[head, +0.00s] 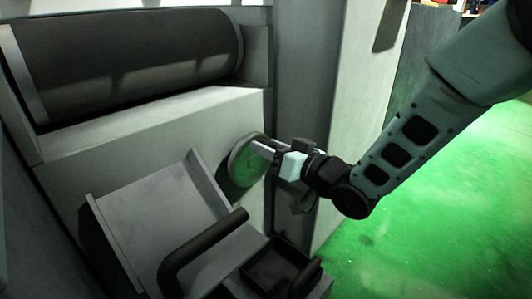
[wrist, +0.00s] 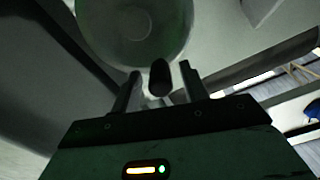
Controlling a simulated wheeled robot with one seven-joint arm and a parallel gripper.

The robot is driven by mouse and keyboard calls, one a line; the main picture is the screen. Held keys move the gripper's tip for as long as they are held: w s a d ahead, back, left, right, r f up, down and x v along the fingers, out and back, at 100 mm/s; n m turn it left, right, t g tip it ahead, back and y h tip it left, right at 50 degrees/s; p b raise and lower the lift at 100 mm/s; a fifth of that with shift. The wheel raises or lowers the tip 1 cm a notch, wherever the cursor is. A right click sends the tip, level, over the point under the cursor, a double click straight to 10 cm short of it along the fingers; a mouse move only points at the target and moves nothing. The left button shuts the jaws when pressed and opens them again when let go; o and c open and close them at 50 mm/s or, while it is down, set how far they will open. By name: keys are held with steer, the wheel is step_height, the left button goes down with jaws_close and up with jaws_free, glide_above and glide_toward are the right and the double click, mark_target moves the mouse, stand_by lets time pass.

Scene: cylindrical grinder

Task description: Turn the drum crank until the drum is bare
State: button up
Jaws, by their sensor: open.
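The drum (head: 130,62) lies across the top left of the head view; its visible surface is dark, with a paler band at its left end. The crank is a round greenish disc (head: 241,170) on the machine's front face, and it fills the top of the wrist view (wrist: 135,20). A short dark handle (wrist: 160,78) sticks out from the disc. My gripper (head: 261,146) is at the disc's upper right edge. In the wrist view its fingers (wrist: 160,72) stand apart, one on each side of the handle, with visible gaps. The handle is hidden in the head view.
A pale sloped tray (head: 165,215) sits below the drum. A thick dark bent bar (head: 205,245) and a small dark open box (head: 280,265) stand below the crank. A grey upright column (head: 305,75) rises close behind my gripper. Green floor at right is clear.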

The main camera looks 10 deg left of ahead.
steer(key=shift+w+a, duration=0.3)
steer(key=shift+a, duration=0.25)
jaws_close()
